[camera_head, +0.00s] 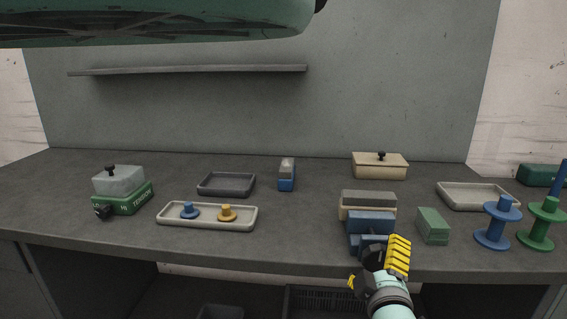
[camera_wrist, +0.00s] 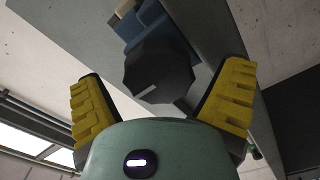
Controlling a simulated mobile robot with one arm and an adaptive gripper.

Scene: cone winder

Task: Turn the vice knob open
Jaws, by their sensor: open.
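The blue vice (camera_head: 370,222) stands at the front edge of the bench, with a tan and grey block behind it. Its dark faceted knob (camera_wrist: 158,78) with a pale pointer line shows in the wrist view, in front of the blue vice body (camera_wrist: 150,24). My gripper (camera_head: 376,262) is at the front of the vice. In the wrist view its yellow-padded fingers (camera_wrist: 163,70) are open, one on each side of the knob, with visible gaps. In the head view my gripper partly hides the knob.
A green block (camera_head: 432,226) lies close right of the vice, with blue (camera_head: 497,226) and green (camera_head: 541,226) spools beyond. A pale tray (camera_head: 207,225) holds two small pegs at left. A green tension box (camera_head: 124,198) stands far left. Bench space left of the vice is clear.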

